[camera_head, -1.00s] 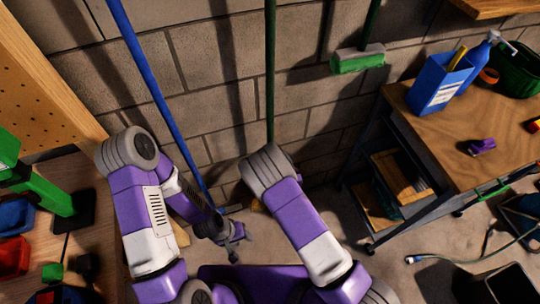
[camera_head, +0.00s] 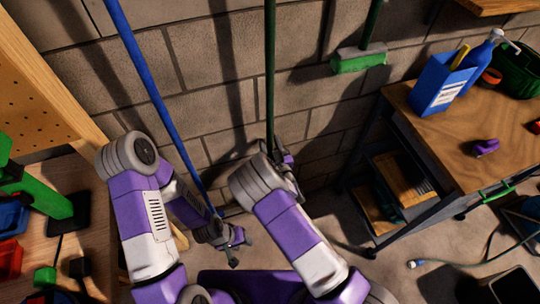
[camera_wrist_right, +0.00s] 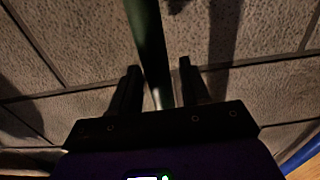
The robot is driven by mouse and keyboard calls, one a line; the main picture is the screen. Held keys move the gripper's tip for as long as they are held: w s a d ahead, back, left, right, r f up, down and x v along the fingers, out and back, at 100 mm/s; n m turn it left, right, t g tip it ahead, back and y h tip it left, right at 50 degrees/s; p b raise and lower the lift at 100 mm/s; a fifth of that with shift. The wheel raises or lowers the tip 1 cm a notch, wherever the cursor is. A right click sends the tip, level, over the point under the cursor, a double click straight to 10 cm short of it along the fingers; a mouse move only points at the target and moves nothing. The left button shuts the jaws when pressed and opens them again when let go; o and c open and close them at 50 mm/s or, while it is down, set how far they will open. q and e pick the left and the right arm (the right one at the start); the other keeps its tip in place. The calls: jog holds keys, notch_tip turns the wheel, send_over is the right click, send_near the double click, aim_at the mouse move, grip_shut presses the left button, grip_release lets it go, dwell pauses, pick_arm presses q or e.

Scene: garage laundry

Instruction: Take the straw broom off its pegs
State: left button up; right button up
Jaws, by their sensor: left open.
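A long dark green handle (camera_head: 270,70) stands upright against the block wall in the head view; its lower end is hidden behind my right arm. I cannot tell surely that it is the straw broom, as no straw head shows. No pegs are in view. My right gripper (camera_head: 284,156) is at this handle, partly hidden by my arm. In the right wrist view the handle (camera_wrist_right: 148,40) runs between the spread fingers of my right gripper (camera_wrist_right: 158,66), with a gap beside it. My left gripper (camera_head: 236,246) is open and empty, low near the floor.
A blue pole (camera_head: 150,82) leans at the left, close to my left arm. A green brush (camera_head: 358,62) hangs on the wall to the right. A wooden workbench (camera_head: 440,126) with a blue box (camera_head: 438,84) stands at the right. Bare floor lies between.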

grip_shut()
dwell(1.2)
